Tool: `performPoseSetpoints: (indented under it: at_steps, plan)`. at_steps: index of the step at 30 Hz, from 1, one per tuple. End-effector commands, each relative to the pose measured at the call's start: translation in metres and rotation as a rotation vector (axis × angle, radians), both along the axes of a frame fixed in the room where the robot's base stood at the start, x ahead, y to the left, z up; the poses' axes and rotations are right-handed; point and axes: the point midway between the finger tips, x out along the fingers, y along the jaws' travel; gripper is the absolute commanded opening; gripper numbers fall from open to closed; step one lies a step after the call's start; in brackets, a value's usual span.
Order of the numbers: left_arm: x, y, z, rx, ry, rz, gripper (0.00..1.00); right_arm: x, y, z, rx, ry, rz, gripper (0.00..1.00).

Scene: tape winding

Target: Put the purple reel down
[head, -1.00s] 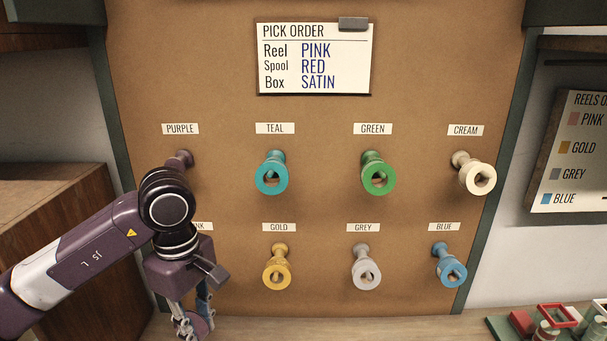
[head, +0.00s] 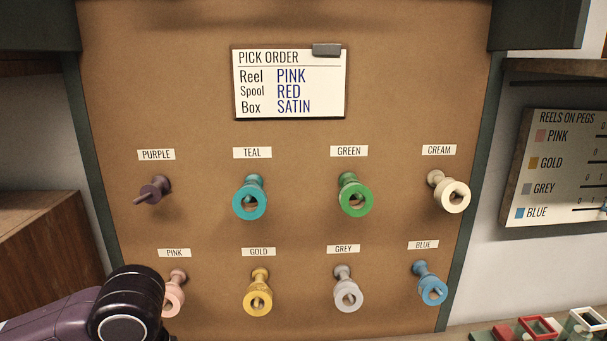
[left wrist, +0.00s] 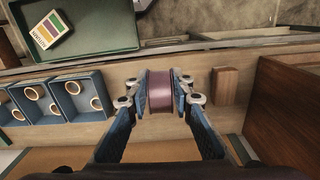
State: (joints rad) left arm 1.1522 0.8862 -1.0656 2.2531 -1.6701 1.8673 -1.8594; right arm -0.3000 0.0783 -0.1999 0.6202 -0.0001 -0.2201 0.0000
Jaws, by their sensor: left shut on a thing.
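The purple reel (left wrist: 160,92) sits between the blue fingers of my left gripper (left wrist: 160,95) in the left wrist view. The gripper is shut on it, above the wooden bench top (left wrist: 150,128); I cannot tell whether the reel touches the wood. In the head view the purple peg (head: 150,192) at the upper left of the board is bare. My left arm shows at the lower left there, with its gripper below the picture. My right gripper is in neither view.
In the left wrist view, blue bins (left wrist: 78,98) holding cream rings stand left of the reel. A wooden block (left wrist: 225,86) is close on its right. A green tray (left wrist: 112,42) lies beyond. In the head view, other pegs carry reels, including the pink reel (head: 173,300).

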Motion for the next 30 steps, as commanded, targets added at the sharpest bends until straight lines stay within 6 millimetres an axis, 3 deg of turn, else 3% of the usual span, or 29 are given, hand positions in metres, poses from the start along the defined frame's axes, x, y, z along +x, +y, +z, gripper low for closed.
performPoseSetpoints:
  at_steps: [14,24,30]
  plan:
    - [0.004,0.000,0.002,-0.003,-0.010,0.002,0.00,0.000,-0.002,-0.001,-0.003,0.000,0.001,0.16]
    - [0.065,0.022,0.034,-0.009,-0.178,-0.007,0.00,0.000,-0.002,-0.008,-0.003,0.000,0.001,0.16]
    - [0.082,0.036,0.045,-0.004,-0.229,0.000,0.00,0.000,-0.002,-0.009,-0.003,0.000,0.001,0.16]
